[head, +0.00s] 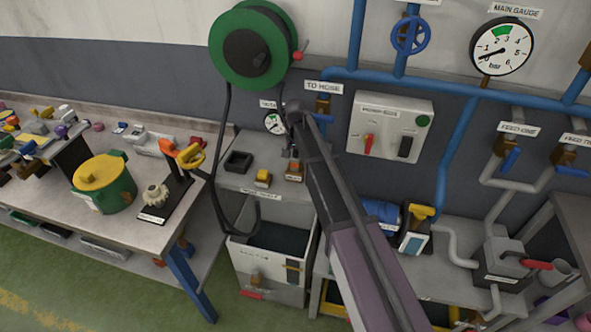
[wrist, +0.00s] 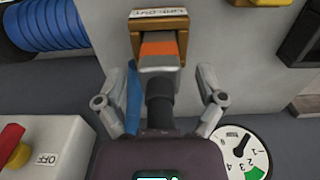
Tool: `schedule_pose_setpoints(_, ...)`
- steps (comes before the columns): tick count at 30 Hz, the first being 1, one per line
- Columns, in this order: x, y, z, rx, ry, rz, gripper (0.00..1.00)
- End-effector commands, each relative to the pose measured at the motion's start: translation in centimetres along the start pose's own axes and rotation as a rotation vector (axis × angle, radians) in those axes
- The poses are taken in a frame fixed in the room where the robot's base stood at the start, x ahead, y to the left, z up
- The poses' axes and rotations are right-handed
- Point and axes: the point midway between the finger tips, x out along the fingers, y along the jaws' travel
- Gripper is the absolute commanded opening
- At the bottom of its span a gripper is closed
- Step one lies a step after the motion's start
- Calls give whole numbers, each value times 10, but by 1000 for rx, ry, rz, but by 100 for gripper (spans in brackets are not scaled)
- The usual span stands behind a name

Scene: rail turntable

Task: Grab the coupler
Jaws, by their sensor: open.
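In the wrist view, a part I take to be the coupler, a dark cylinder (wrist: 159,100) with a grey and orange body, lies between my fingers. Its far end sits at a brown block (wrist: 178,22) with a white label. My gripper (wrist: 166,82) is open, one finger on each side of the part; I cannot tell whether either touches it. In the head view, my gripper (head: 291,150) is over the back of the grey bench, just behind the small orange-and-brown block (head: 294,172). My arm hides the area to the right of it.
A small gauge (head: 273,123) and a white switch box (head: 391,128) are on the wall either side of my gripper. A green hose reel (head: 252,45) hangs above, its dark hose looping down at left. A black tray (head: 238,161) and a yellow block (head: 263,178) stand on the bench.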

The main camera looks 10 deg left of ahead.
Motion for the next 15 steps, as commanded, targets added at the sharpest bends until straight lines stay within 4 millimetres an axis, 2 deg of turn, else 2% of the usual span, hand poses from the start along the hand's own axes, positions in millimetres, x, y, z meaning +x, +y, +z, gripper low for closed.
schedule_pose_setpoints(1,8,0,0,0,0,0,89)
schedule_pose_setpoints(6,18,0,0,0,0,0,89)
schedule_pose_setpoints(15,22,0,0,0,0,0,89)
